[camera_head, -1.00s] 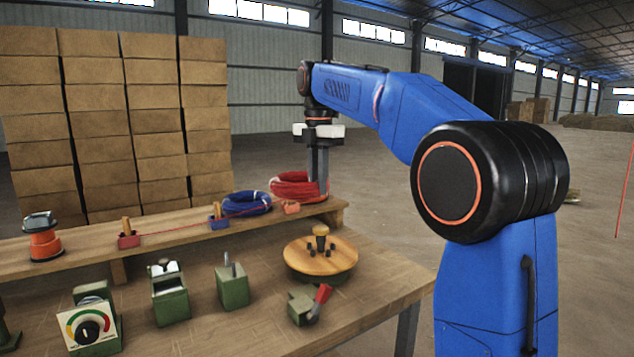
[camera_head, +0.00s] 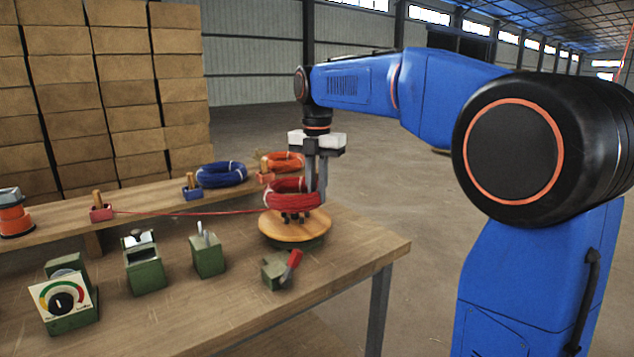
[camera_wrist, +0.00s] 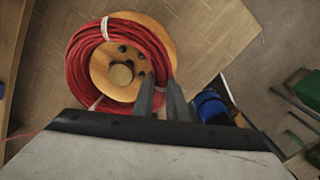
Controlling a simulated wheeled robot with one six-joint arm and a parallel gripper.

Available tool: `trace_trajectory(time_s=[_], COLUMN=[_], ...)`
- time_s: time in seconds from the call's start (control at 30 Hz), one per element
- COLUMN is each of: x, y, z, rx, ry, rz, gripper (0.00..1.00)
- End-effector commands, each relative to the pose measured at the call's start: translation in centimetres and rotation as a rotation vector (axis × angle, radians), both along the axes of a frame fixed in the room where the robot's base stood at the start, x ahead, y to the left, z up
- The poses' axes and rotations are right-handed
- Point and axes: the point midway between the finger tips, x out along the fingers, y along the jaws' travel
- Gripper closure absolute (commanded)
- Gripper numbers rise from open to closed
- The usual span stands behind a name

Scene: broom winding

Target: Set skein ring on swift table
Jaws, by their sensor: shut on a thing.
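The red skein ring (camera_head: 292,198) is in my gripper (camera_head: 314,190), just above the round wooden swift table (camera_head: 290,230). My gripper is shut on the ring's right side. In the wrist view the red ring (camera_wrist: 84,45) is off-centre over the swift table (camera_wrist: 160,36), shifted to the left. The swift's centre post (camera_wrist: 121,74) and several dark pegs show inside the ring's opening. The fingers (camera_wrist: 161,100) pinch the ring's lower right edge. In the head view the ring hides the post, and I cannot tell whether it touches the pegs.
A blue ring (camera_head: 221,175) and an orange ring (camera_head: 283,161) lie on the raised shelf behind. A red strand runs from a guide (camera_head: 101,213) towards the swift. A green block with a red lever (camera_head: 281,270) stands in front of the swift.

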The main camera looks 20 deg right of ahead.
Motion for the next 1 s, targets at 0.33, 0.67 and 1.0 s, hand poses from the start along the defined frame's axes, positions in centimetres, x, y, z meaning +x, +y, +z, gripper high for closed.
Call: trace_trajectory(time_s=[0.33, 0.67, 1.0], x=[0.0, 0.0, 0.0], y=[0.0, 0.0, 0.0], z=[-2.9, -3.7, -3.7], rx=[0.0, 0.001, 0.001], ry=[0.0, -0.001, -0.001], rz=[-0.001, -0.001, -0.001], gripper=[1.0, 1.0, 1.0])
